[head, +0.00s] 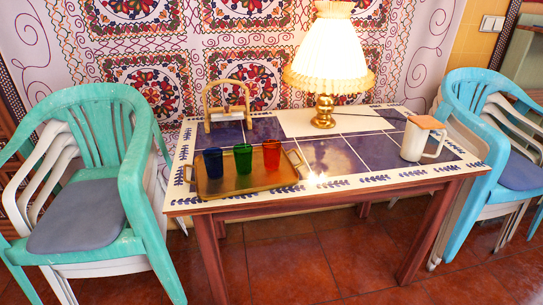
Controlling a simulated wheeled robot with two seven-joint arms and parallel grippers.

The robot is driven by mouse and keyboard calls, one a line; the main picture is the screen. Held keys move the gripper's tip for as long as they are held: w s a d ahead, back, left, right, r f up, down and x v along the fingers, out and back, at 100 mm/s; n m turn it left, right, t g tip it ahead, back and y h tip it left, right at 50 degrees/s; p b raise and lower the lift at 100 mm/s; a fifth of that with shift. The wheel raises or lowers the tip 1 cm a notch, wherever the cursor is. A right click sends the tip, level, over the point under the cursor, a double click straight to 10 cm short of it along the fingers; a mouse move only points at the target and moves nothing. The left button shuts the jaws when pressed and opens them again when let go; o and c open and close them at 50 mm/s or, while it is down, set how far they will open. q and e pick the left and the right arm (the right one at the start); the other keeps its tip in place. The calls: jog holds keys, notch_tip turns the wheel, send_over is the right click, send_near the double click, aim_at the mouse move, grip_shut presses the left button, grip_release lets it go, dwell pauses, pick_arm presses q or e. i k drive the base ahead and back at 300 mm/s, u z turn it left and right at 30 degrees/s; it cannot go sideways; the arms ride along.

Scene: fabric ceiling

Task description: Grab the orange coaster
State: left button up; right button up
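An orange coaster (426,122), flat and squarish, lies on top of a white mug (418,143) and covers its mouth. The mug stands upright near the right end of the tiled table (377,183). Neither of my grippers shows in the head view.
A brass tray (240,184) holds a blue, a green and a red cup at the table's left. A lit lamp (328,60) stands at the back, left of the mug. A wooden holder (226,106) stands back left. Stacked chairs flank the table, turquoise (140,190) and blue (462,215).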

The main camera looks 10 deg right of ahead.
aim_at(424, 122)
jog(key=k, duration=0.35)
jog(key=z, duration=1.3)
jog(key=i, duration=0.9)
jog(key=u, duration=0.8)
jog(key=i, duration=0.45)
jog(key=u, duration=0.5)
